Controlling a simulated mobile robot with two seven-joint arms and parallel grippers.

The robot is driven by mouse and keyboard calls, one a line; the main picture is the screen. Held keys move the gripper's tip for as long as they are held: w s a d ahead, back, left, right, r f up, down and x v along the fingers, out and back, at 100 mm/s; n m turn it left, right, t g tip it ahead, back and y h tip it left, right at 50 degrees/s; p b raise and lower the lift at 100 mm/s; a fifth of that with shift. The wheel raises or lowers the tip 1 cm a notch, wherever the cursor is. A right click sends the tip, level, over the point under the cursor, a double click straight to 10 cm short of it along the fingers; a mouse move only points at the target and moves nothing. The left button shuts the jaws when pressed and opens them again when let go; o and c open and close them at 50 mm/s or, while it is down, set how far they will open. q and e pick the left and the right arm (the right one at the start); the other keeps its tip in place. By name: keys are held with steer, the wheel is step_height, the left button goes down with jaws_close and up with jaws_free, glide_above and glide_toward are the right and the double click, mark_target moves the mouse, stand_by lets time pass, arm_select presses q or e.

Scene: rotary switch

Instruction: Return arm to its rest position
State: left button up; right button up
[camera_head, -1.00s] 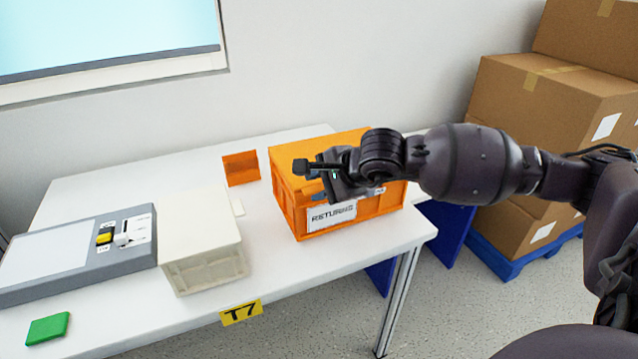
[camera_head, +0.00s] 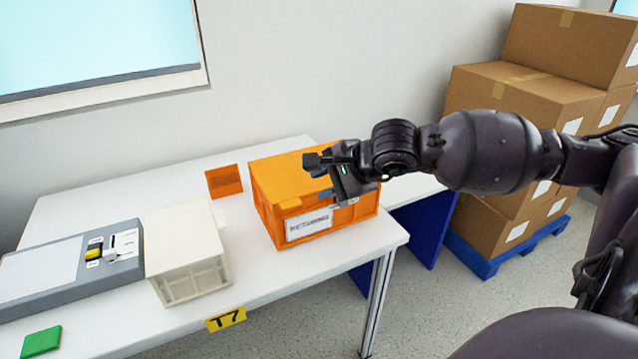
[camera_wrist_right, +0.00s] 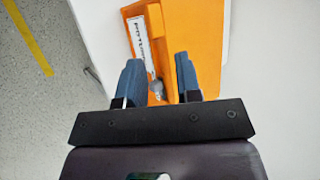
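My right arm reaches in from the right in the head view. Its gripper (camera_head: 322,178) is above the right part of the orange bin (camera_head: 290,232). In the right wrist view the two blue fingers (camera_wrist_right: 158,78) stand apart with a gap between them, over the orange bin (camera_wrist_right: 195,35). A small grey shape shows between them; I cannot tell what it is or whether they touch it. My left gripper is not in view.
Cardboard boxes (camera_head: 520,100) stand on a blue pallet (camera_head: 490,262) at the right. Floor is open before the table's right end.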

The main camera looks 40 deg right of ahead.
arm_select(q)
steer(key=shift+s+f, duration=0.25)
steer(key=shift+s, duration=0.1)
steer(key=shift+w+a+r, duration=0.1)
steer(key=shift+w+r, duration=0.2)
